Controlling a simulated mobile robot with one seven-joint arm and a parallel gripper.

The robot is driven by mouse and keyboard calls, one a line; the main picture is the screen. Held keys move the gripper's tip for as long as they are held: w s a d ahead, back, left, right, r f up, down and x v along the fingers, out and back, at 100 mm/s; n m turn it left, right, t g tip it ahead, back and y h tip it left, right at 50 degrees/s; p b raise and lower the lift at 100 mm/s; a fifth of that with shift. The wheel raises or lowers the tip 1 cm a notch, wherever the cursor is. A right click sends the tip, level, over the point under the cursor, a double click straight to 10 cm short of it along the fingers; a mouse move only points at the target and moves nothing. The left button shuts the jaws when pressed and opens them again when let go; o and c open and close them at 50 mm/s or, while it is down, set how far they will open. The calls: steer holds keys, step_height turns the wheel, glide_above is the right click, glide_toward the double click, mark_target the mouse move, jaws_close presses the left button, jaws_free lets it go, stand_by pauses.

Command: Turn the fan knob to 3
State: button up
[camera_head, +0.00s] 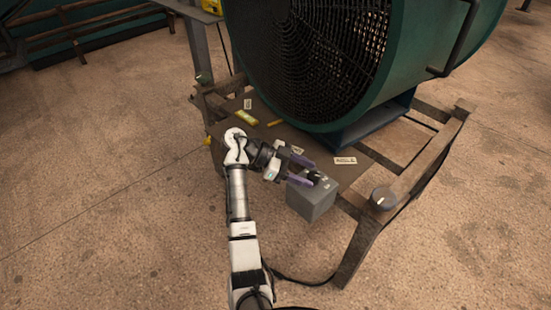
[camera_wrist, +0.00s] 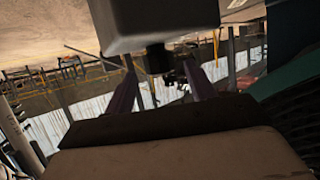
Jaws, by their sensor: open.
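A grey control box (camera_head: 311,204) sits at the front edge of the low table below the fan. Its top face carries a dark knob (camera_head: 315,175) with small white number marks beside it. The knob's pointer setting is too small to read. My gripper (camera_head: 309,174) is open, with its two purple fingers reaching over the box's top on either side of the knob. In the wrist view the box (camera_wrist: 155,22) fills the top and the dark knob (camera_wrist: 156,58) shows between the fingers. I cannot tell whether the fingers touch it.
A large green drum fan (camera_head: 405,60) stands on the table just behind the box. A round grey dial (camera_head: 383,198) sits on the frame to the right. Small labels and a yellow item (camera_head: 246,116) lie on the tabletop. The floor on the left is clear.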

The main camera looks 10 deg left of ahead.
steer(key=v, duration=1)
steer(key=shift+a+b, duration=0.35)
steer(key=shift+b, duration=0.05)
steer(key=shift+r, duration=0.15)
